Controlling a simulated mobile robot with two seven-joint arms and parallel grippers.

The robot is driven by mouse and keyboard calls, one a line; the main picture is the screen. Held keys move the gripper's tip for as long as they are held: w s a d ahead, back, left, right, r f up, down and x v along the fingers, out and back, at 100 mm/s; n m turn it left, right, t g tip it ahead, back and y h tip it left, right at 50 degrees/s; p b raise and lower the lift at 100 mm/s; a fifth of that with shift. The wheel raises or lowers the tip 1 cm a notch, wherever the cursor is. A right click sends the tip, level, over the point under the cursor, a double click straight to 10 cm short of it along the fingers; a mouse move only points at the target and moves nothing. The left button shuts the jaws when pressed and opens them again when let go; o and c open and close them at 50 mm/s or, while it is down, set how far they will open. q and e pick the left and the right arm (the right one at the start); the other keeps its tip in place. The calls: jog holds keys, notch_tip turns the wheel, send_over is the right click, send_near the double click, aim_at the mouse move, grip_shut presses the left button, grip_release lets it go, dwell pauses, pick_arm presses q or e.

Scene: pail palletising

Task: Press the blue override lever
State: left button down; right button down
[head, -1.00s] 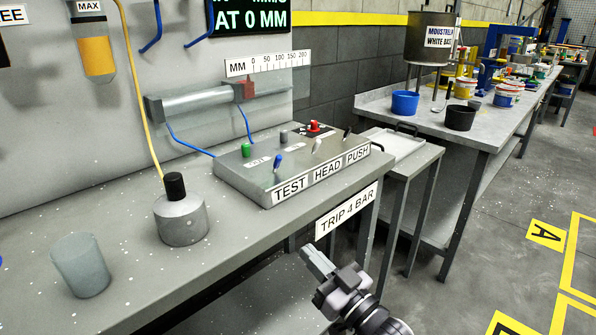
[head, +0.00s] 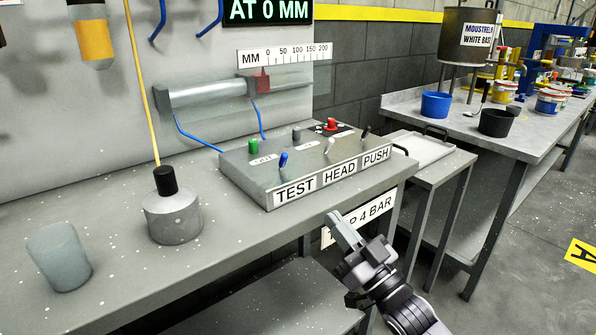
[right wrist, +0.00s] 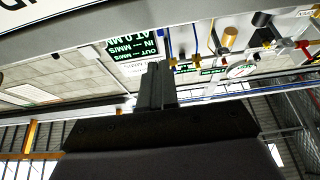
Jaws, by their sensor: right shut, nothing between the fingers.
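The blue override lever (head: 283,159) stands on the sloped grey control box (head: 310,165), above the word TEST, at the box's left front. My right gripper (head: 338,222) is shut and empty. In the head view it is in front of the bench edge, below and to the right of the blue lever and apart from it. In the right wrist view the shut fingers (right wrist: 156,85) point up toward the wall panel, and the lever cannot be made out there. My left gripper is not in view.
The box also bears a green button (head: 253,146), a red knob (head: 331,124) and other levers. A grey canister (head: 172,215) and a cup (head: 60,257) stand left on the bench. A TRIP 4 BAR sign (head: 372,214) hangs behind my gripper.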

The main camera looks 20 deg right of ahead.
aim_at(286, 160)
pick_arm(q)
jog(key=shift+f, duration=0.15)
pick_arm(e)
jog(key=x, duration=1.4)
jog(key=shift+a, duration=0.1)
